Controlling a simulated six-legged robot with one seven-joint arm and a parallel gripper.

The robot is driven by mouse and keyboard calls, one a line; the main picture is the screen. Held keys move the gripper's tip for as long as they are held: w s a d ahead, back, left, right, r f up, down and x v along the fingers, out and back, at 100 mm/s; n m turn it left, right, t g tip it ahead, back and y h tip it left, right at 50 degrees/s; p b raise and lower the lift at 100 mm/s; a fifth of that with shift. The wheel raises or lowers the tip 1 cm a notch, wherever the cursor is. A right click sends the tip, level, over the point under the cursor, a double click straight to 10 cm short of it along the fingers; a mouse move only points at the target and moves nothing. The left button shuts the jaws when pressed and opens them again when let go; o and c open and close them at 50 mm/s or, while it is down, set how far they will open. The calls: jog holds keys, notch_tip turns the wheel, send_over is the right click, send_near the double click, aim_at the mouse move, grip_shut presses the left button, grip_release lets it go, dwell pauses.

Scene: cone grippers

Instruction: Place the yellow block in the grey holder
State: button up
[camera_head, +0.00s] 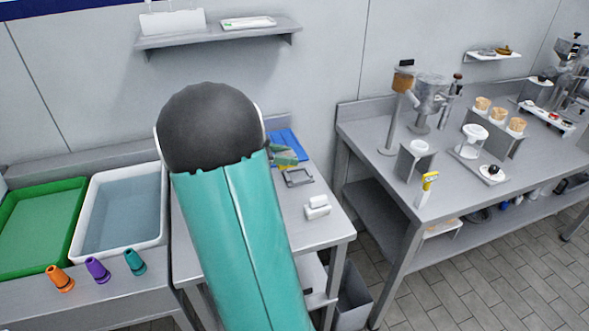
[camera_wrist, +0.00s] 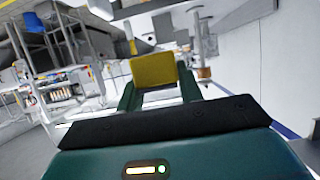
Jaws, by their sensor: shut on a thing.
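The yellow block (camera_wrist: 153,69) is between the two green fingers of my gripper (camera_wrist: 158,82) in the wrist view, and the gripper is shut on it. In the head view my teal arm covers much of the middle, and only a small green part of my gripper (camera_head: 284,156) shows beyond it, above the table. I cannot make out the block there. A grey open frame (camera_head: 299,178), which looks like the grey holder, lies on the table just below and right of my gripper. The wrist view does not clearly show the holder.
A blue item (camera_head: 287,138) lies behind my gripper, and a small white object (camera_head: 317,206) stands nearer the table's right edge. Green (camera_head: 38,228) and white (camera_head: 121,208) tubs and coloured cones are at left. A second table (camera_head: 380,150) with coffee equipment stands right, across a gap.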

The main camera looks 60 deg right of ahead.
jog(key=d+f, duration=0.3)
jog(key=d, duration=0.3)
send_over(298, 177)
notch_tip(298, 177, down, 6)
jog(key=shift+a+r, duration=0.15)
jog(key=shift+r, duration=0.05)
jog(key=shift+d+f, duration=0.2)
notch_tip(298, 177, down, 3)
jog(key=shift+w+d+f, duration=0.1)
jog(key=shift+w, duration=0.05)
jog(key=shift+f, duration=0.25)
jog(key=shift+f, duration=0.35)
